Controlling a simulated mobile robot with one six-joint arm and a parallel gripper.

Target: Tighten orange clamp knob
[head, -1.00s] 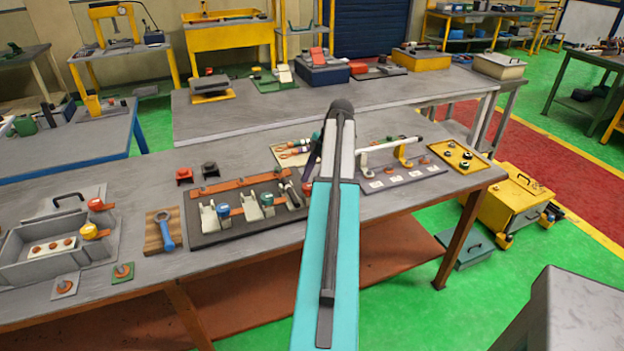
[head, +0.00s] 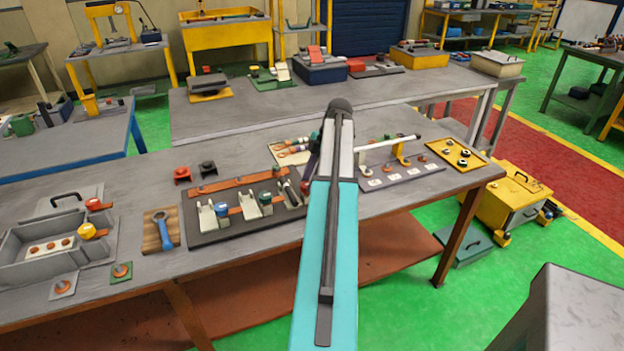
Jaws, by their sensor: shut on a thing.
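A dark board (head: 220,229) on the front bench carries pale clamps in a row. One has a blue knob (head: 221,209), another a green knob (head: 265,199). A third clamp (head: 289,190) stands at the board's right end, partly behind my arm; its knob is not clearly visible. My gripper (head: 310,168) shows only as a dark sliver left of my arm, just above the board's right end. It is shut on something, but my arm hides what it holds. A yellow-orange knob (head: 87,231) and a red-orange knob (head: 94,204) stand by the grey tray at left.
A grey tray (head: 27,268) and a wooden block with a blue wrench (head: 163,230) lie to the left. Right of my arm is a grey rack (head: 430,172) with a white rod across it, then a yellow tray (head: 458,152).

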